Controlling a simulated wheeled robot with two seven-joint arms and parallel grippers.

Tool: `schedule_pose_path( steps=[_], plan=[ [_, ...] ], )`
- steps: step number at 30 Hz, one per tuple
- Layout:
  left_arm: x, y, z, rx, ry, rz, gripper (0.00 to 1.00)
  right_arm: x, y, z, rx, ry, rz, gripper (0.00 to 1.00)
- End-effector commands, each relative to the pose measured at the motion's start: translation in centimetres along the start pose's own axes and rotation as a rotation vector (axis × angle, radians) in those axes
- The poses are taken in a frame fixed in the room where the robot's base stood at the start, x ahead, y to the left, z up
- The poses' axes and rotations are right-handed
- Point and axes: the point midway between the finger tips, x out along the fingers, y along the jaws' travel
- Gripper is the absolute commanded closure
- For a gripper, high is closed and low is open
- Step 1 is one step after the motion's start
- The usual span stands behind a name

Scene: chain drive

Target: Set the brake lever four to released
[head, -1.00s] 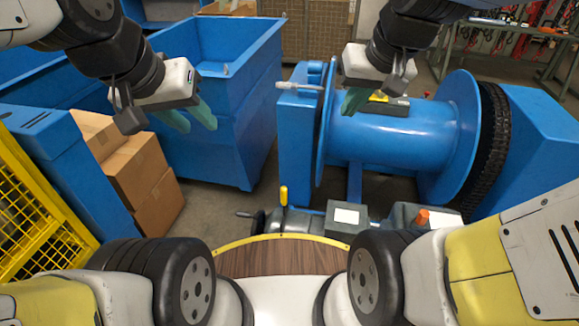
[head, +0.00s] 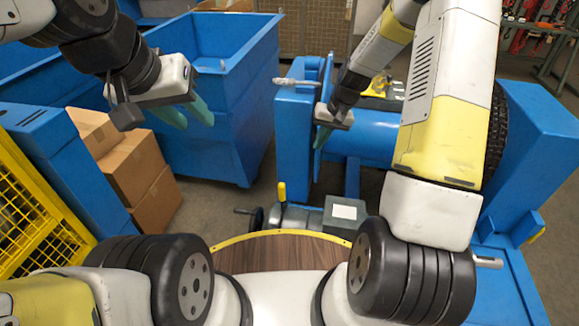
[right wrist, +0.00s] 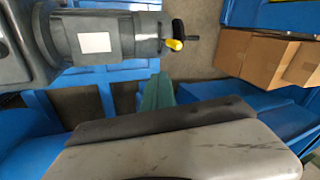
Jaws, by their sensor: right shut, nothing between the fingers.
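A small lever with a yellow grip (head: 282,192) stands upright by the grey motor unit (head: 343,213), low in the middle of the head view. In the right wrist view the yellow grip (right wrist: 175,45) is at the end of the grey motor. A grey lever (head: 297,82) lies level on top of the blue post. I cannot tell which is brake lever four; no number is readable. My right gripper (head: 322,138) is shut and empty, above and apart from the yellow grip; its green fingers show (right wrist: 158,93). My left gripper (head: 190,112) is open and empty beside the blue bin.
A large blue drum (head: 367,134) stands behind my right arm, which covers much of it. A blue bin (head: 215,90) and cardboard boxes (head: 135,170) are at left, with a yellow mesh guard (head: 35,220). Floor shows between bin and machine.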

Motion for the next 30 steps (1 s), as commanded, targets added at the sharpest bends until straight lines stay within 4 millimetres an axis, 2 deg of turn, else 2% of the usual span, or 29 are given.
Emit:
schedule_pose_path(
  steps=[1,6,9,12,16,26,30],
  plan=[
    [0.0,0.0,0.0,0.0,0.0,0.0,0.64,2.3,0.6,0.0,0.014,-0.021,-0.015,1.0],
    [0.0,0.0,0.0,0.0,0.0,0.0,0.64,8.0,1.9,-0.1,0.048,-0.058,-0.052,1.0],
    [0.0,0.0,0.0,0.0,0.0,0.0,0.64,10.3,2.4,0.0,0.064,-0.071,-0.069,1.0],
    [0.0,0.0,0.0,0.0,0.0,0.0,0.64,11.8,2.6,0.1,0.073,-0.079,-0.079,1.0],
    [0.0,0.0,0.0,0.0,0.0,0.0,0.64,12.5,2.8,0.2,0.078,-0.082,-0.084,1.0],
    [0.0,0.0,0.0,0.0,0.0,0.0,0.64,12.6,2.8,0.2,0.078,-0.083,-0.084,1.0],
    [0.0,0.0,0.0,0.0,0.0,0.0,0.64,13.6,2.7,0.3,0.078,-0.084,-0.084,1.0]
  ],
)
